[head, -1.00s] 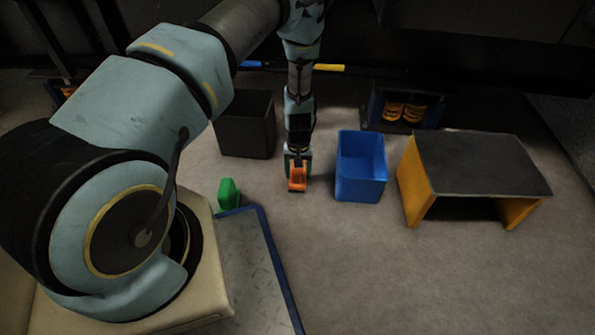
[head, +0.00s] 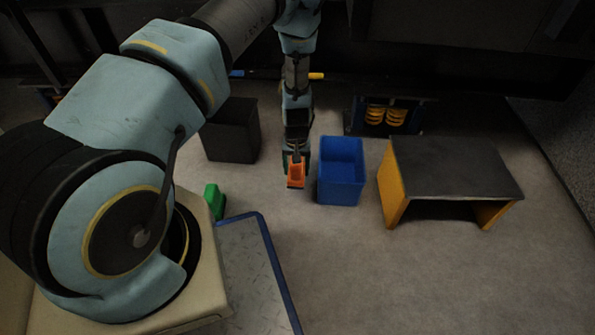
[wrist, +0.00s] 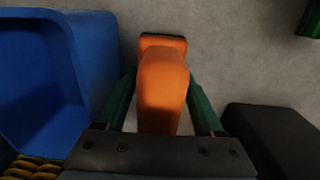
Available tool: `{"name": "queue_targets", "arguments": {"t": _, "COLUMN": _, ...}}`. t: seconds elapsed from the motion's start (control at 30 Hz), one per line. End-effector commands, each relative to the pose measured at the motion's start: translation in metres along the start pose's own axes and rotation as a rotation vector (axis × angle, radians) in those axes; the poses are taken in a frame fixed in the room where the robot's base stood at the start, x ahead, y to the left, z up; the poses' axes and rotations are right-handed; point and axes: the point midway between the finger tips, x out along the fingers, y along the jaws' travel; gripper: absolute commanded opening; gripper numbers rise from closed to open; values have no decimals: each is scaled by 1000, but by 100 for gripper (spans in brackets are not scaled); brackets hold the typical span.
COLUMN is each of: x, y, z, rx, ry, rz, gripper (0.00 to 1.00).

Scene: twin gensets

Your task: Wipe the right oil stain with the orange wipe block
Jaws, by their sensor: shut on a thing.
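The orange wipe block (head: 296,173) is in my gripper (head: 295,156), in front of the dark bin and left of the blue bin in the head view. In the wrist view the block (wrist: 162,85) sits between the two green fingers of my gripper (wrist: 160,100), which are shut on it. Its dark-edged far end points away from the palm, over grey floor. Whether the block touches the floor is hard to tell. No oil stain can be made out in either view.
A blue bin (head: 341,184) stands close right of the block, and a black bin (head: 231,139) to its left. A yellow-sided table with a dark top (head: 455,168) is farther right. A green object (head: 214,201) lies by the blue-edged plate (head: 262,224). Front floor is clear.

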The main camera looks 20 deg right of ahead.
Motion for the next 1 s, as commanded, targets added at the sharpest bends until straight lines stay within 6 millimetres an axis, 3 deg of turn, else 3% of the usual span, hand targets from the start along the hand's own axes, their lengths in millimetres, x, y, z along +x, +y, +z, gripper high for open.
{"name": "queue_targets", "arguments": {"t": 0.37, "x": -36, "y": -5, "z": -5, "rx": -2, "ry": 1, "rz": 0, "gripper": 9}}
{"name": "queue_targets", "arguments": {"t": 1.0, "x": -36, "y": -5, "z": -5, "rx": -1, "ry": 1, "rz": 0, "gripper": 9}}
